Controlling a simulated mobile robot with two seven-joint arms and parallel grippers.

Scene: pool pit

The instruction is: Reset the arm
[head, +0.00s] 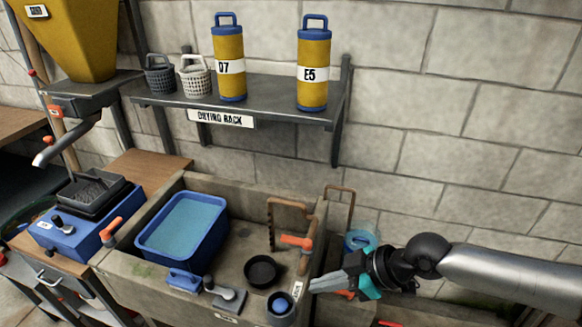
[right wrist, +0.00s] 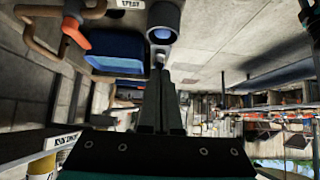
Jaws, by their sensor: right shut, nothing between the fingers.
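My right arm comes in from the right in the head view. Its gripper (head: 328,284) is shut and empty, pointing left just off the right rim of the concrete sink (head: 140,284). In the right wrist view its fingers (right wrist: 160,100) are together with nothing between them. A dark cup with a blue inside (head: 280,309) stands at the sink's front right corner, a little below and left of the fingertips; it also shows at the top of the right wrist view (right wrist: 163,22). My left gripper is not in view.
A blue basin of water (head: 165,242), a black bowl (head: 262,271) and an orange-handled tap (head: 296,241) are in the sink area. A drying rack shelf (head: 270,92) holds yellow canisters D7 (head: 229,45) and E5 (head: 312,90) and two baskets. The wall at right is bare.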

